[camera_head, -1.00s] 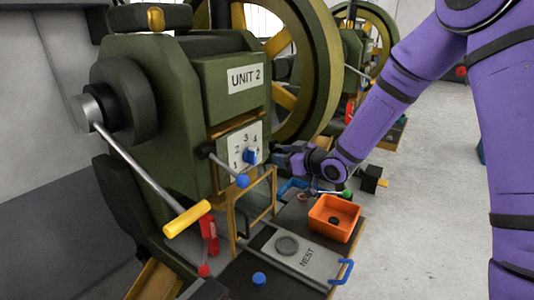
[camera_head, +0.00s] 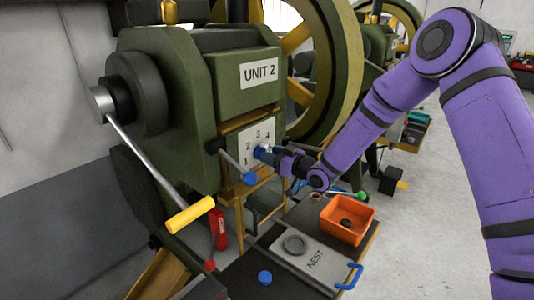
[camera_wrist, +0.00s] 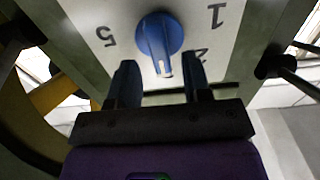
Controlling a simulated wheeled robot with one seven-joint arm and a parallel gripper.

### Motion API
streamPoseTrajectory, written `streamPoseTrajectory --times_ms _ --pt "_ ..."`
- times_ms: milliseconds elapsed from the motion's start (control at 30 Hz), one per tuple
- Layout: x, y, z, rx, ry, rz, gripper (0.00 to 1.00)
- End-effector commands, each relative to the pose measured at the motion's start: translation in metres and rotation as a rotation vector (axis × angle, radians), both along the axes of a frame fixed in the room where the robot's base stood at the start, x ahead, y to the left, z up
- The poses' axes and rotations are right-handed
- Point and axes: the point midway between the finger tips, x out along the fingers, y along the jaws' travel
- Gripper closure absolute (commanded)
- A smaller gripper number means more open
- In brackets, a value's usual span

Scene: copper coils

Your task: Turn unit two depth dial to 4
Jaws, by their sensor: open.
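The unit two press (camera_head: 180,90) carries a white dial plate (camera_head: 246,140) with numbers in an arc. The blue depth dial (camera_wrist: 158,38) shows in the wrist view, its pale-tipped pointer aimed down the picture and slightly right, between the visible 5 and 2. The 3 and 4 are hidden there, so I cannot read its exact setting. My gripper (camera_wrist: 161,80) is open, one finger on each side of the pointer's tip, with gaps visible. In the head view my gripper (camera_head: 272,154) is at the dial, partly covering it.
A lever with a blue knob (camera_head: 250,179) projects just left of the dial. A long lever with a yellow grip (camera_head: 190,214) is further left. Below are an orange bin (camera_head: 348,219) and the nest plate (camera_head: 312,252). Open floor lies to the right.

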Motion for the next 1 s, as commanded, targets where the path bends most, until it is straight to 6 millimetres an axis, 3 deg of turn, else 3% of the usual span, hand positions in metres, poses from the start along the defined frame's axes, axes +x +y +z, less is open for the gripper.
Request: streamPoseTrajectory --times_ms 200,567,767,1000 --pt "0.013 0.017 0.0 0.001 0.001 0.0 0.55" --pt "0.016 0.021 0.0 0.0 0.001 0.0 0.55" --pt "0.016 0.02 0.0 0.0 0.001 0.0 0.99" --pt "0.016 0.02 0.0 0.005 0.008 0.0 1.0"
